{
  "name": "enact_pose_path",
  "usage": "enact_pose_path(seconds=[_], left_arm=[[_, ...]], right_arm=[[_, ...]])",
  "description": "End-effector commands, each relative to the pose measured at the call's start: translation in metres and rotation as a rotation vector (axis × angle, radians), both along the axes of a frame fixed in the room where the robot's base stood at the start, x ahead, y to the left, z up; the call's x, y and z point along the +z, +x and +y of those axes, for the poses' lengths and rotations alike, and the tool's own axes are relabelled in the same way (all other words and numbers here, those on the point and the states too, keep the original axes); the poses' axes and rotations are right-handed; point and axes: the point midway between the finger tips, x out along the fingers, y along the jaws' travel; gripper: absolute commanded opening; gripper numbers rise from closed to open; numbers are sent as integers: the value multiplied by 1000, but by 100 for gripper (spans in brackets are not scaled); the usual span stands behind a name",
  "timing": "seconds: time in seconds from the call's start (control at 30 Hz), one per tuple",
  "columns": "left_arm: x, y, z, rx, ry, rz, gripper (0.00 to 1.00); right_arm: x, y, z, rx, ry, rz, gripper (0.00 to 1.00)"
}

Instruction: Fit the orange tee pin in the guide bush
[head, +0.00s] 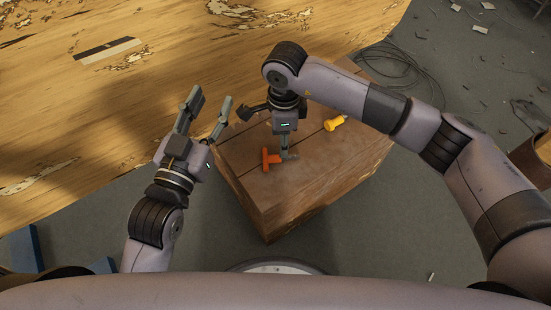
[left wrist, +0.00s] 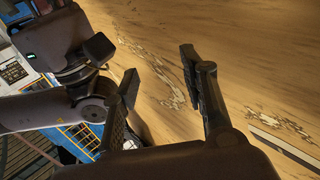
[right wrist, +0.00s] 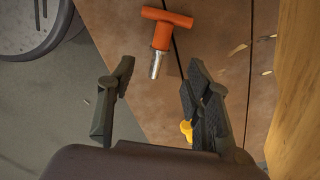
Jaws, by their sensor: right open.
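The orange tee pin (head: 268,160) lies on top of the brown wooden box (head: 300,200). In the right wrist view, the orange tee pin (right wrist: 165,31) shows its crossbar at the top and its metal shank toward me. My right gripper (head: 288,154) is low over the box beside the pin. Its fingers (right wrist: 161,68) are apart with nothing between them, and the pin's shank is just beyond the fingertips. I cannot make out the guide bush for certain.
A yellow-handled piece (head: 335,123) lies on the box behind the right gripper; a finger partly hides it in the right wrist view (right wrist: 186,131). A worn wooden surface (head: 120,110) fills the back left. Cables (head: 395,65) and debris lie on the grey floor.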

Motion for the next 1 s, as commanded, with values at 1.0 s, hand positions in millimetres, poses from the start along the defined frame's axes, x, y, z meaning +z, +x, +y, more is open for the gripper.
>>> enact_pose_path(seconds=[1.0], left_arm=[[101, -38, -4, -33, -163, -590, 40]], right_arm=[[-76, -1, 2, 0, 1, 0, 46]])
